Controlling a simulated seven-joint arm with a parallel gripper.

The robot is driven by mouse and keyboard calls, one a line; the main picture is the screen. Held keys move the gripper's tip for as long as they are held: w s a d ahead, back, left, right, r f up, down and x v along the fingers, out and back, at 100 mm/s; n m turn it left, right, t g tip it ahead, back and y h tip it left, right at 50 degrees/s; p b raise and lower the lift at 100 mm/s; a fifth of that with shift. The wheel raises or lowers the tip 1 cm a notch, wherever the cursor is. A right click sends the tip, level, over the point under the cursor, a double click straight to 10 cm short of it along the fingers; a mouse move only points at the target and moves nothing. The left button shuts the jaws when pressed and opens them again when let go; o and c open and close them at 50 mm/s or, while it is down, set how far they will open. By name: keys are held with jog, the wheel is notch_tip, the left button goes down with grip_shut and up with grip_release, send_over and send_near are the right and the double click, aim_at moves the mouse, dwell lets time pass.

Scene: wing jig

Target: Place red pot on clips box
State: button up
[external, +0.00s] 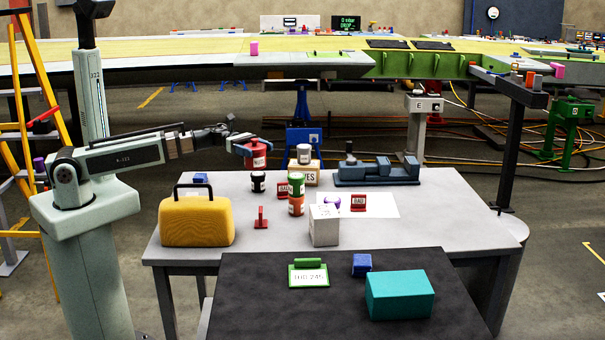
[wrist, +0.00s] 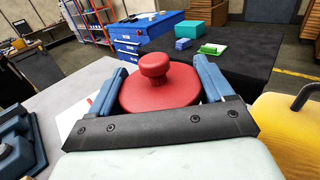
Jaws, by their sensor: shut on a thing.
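The red pot (external: 259,160) has a round lid with a knob and a white label. My gripper (external: 252,147) is shut around its upper part. In the wrist view the red lid (wrist: 160,90) sits between the two blue fingers of my gripper (wrist: 163,78). The pot looks upright, right above a black pot (external: 258,185); I cannot tell whether they touch. No readable label says clips. A white box (external: 324,231) with an unclear marking stands to the right, nearer the front, and may be the clips box; its top looks clear.
A green pot (external: 296,188) on an orange pot (external: 296,207) stands between the red pot and white box. A white pot (external: 304,156) stands on a cardboard box (external: 305,177) behind. A yellow case (external: 196,221) is at left, a blue vise (external: 376,175) at back right.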

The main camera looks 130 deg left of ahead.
jog(key=w+d+m+h, duration=0.25)
jog(key=w+d, duration=0.25)
jog(key=w, duration=0.5)
jog(key=n+y, duration=0.3)
jog(key=y, duration=0.1)
send_over(326, 211)
jog(key=shift+h, duration=0.25)
jog(key=shift+w+d+f, duration=0.1)
jog(key=shift+f, duration=3.8)
jog(key=o, duration=1)
jog(key=shift+f, duration=0.15)
